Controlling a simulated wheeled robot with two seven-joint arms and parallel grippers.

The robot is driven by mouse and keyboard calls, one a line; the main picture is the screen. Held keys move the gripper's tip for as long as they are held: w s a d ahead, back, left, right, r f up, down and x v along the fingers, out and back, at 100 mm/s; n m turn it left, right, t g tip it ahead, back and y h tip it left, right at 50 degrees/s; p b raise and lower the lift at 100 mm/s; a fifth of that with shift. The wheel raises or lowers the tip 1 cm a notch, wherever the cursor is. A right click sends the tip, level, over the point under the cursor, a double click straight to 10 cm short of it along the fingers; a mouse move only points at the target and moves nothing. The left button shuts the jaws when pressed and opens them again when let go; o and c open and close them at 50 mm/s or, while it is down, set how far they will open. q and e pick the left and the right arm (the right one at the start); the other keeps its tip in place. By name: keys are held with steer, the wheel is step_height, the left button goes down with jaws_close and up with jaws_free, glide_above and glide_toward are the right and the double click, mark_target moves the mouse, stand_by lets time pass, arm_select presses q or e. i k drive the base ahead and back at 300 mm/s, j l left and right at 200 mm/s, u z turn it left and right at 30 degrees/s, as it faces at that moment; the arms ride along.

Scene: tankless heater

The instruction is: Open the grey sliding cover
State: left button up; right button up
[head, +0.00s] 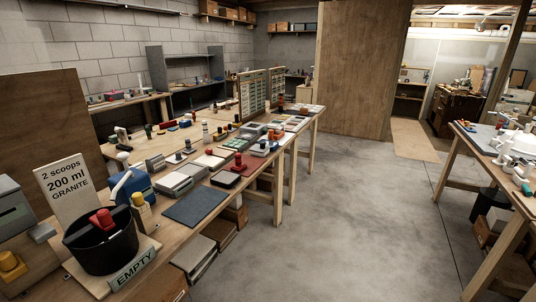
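Neither of my grippers shows in the head view. I cannot tell for sure which thing is the grey sliding cover. Several grey-topped low boxes (181,179) stand along the long workbench (240,200) at the left. A larger grey box (13,212) with a dark opening stands at the far left edge, partly cut off. Whether any of these has a sliding cover, open or shut, is too small to tell.
A blue-grey mat (195,205) lies at the bench edge. The concrete floor (360,210) is clear; another table (462,168) stands right.

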mark_target(261, 147)
steer(key=i+l+u, duration=0.1)
steer(key=i+l, duration=0.4)
steer(key=i+l+u, duration=0.1)
steer(key=i+l, duration=0.35)
steer(key=l, duration=0.15)
